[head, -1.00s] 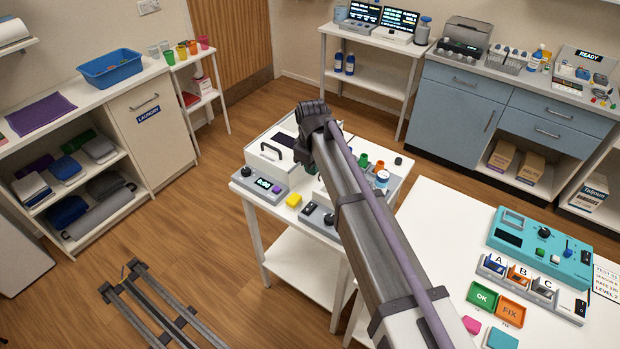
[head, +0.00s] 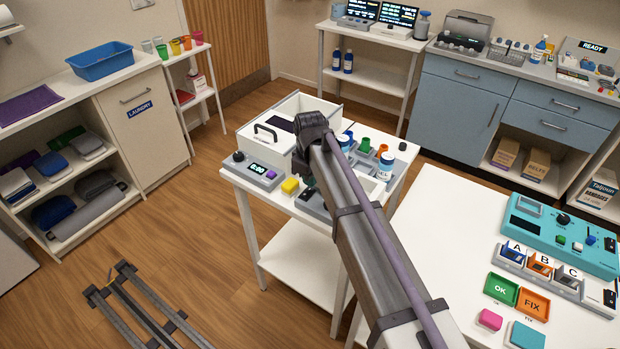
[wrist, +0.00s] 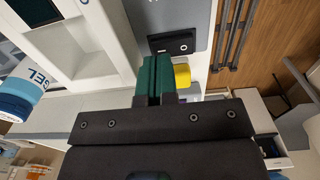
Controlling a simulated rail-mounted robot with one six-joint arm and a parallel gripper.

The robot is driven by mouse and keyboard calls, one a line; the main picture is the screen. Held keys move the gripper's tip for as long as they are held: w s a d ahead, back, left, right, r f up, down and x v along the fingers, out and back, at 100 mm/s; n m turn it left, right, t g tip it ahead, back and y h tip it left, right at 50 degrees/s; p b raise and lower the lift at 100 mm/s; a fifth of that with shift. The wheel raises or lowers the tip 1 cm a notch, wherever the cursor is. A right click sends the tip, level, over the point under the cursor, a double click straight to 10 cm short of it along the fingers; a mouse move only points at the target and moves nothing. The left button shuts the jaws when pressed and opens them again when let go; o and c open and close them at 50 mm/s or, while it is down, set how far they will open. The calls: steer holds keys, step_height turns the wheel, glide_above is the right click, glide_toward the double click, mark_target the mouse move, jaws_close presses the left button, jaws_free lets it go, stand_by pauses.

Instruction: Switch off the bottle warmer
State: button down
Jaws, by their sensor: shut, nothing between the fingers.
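My gripper (wrist: 155,80) has dark green fingers, pressed together with nothing between them. In the wrist view it points at a grey panel (wrist: 197,38) that carries a black plate with a rocker switch (wrist: 172,43). The fingertips appear just short of the plate; I cannot tell whether they touch. In the head view, a grey unit with a black plate (head: 312,199) sits at the small white table's front edge, partly hidden by my arm. This looks like the bottle warmer, but no label is readable. The rocker's position is too small to tell.
A yellow block (wrist: 182,75) lies close beside the fingers. A timer unit (head: 264,169) with a lit display and an open white box (head: 278,150) stand to the left. A gel bottle (wrist: 24,88) and coloured cups are near. A white table (head: 440,235) stands at right.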

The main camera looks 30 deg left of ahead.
steer(key=shift+f+b, duration=0.35)
steer(key=shift+f, duration=0.6)
